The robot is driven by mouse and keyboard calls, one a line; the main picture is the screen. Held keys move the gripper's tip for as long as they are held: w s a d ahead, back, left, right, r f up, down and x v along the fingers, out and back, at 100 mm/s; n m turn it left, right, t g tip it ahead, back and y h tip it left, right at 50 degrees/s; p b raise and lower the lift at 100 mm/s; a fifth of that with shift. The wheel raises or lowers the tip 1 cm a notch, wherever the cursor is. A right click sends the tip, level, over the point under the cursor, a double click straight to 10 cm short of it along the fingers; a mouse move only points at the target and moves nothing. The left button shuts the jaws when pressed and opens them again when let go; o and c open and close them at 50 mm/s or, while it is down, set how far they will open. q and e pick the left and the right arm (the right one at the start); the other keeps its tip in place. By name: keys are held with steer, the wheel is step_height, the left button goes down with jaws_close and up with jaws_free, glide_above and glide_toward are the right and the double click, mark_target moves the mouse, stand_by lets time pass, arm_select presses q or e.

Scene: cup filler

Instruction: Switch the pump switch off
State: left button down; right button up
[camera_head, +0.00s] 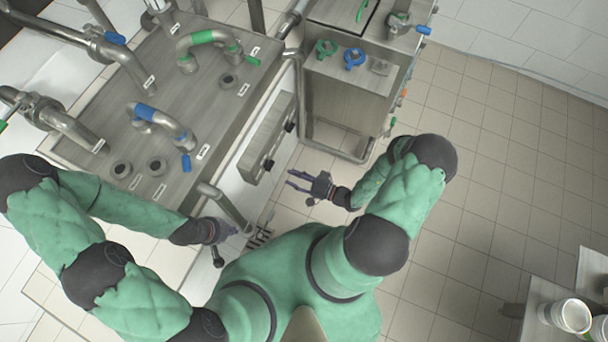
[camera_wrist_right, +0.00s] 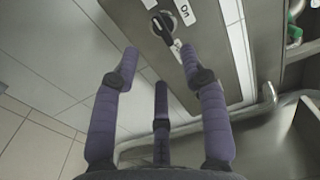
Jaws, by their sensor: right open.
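The pump switch (camera_wrist_right: 164,30) is a black rotary knob on a metal panel, at the top of the right wrist view. A label reading "On" sits at its upper right, and a second label below it is unreadable. In the head view, a black knob (camera_head: 268,163) shows on the grey panel, left of my right gripper (camera_head: 291,179). My right gripper is open and empty, its fingers (camera_wrist_right: 158,57) spread below the switch in the wrist view and apart from it. My left gripper (camera_head: 222,232) is low beside a pipe; its fingers are unclear.
A second black knob (camera_head: 290,126) is on the same panel. A metal tank top (camera_head: 190,90) with pipes and blue and green valves stands at the left. A curved pipe (camera_head: 335,153) runs below a steel cabinet (camera_head: 350,95).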

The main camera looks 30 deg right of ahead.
steer(key=shift+v, duration=2.1)
